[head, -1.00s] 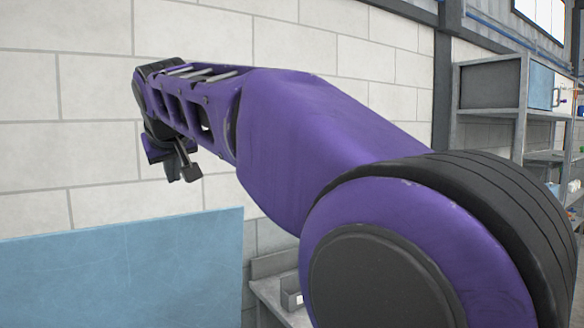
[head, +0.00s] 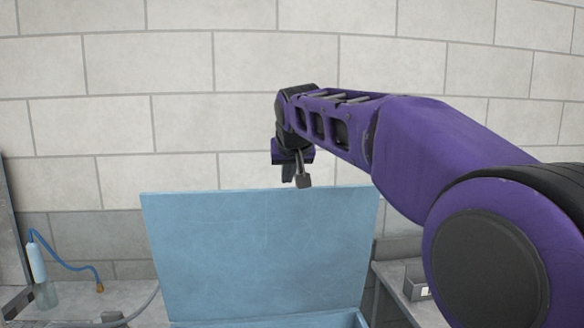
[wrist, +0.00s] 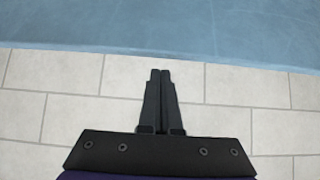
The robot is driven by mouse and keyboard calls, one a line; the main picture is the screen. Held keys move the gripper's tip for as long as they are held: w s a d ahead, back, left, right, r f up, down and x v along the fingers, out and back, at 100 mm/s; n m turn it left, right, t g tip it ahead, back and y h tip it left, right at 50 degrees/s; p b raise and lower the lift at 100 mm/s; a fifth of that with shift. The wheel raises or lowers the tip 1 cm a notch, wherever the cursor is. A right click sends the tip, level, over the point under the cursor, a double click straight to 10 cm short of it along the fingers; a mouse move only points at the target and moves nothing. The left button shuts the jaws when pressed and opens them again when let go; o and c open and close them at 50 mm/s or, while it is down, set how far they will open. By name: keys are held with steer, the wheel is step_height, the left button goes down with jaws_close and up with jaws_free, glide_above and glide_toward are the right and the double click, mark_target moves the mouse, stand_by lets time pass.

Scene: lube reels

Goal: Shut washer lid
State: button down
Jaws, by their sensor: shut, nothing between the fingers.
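The washer lid (head: 260,250) is a light blue panel standing raised and open at the back of the blue washer, in front of the block wall. The washer body's rim (head: 352,320) just shows at the bottom of the head view. My gripper (head: 296,182) is near the lid's top edge in the head view, shut and empty. In the wrist view, the shut fingers (wrist: 159,72) point towards the blue lid (wrist: 180,28), with block wall visible between. Whether they are apart from the lid by much, I cannot tell.
A grey bench (head: 395,278) with a small box (head: 418,285) stands right of the washer. At left, a bench (head: 75,300) holds a bottle with a blue hose (head: 65,265). The block wall (head: 180,110) is close behind.

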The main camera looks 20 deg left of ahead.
steer(key=shift+s+d+f, duration=0.1)
steer(key=shift+s+d, duration=0.25)
steer(key=shift+s, duration=0.25)
steer(key=shift+s+d+f, duration=0.1)
steer(key=shift+s+d, duration=0.2)
steer(key=shift+s, duration=0.25)
steer(key=shift+b, duration=0.35)
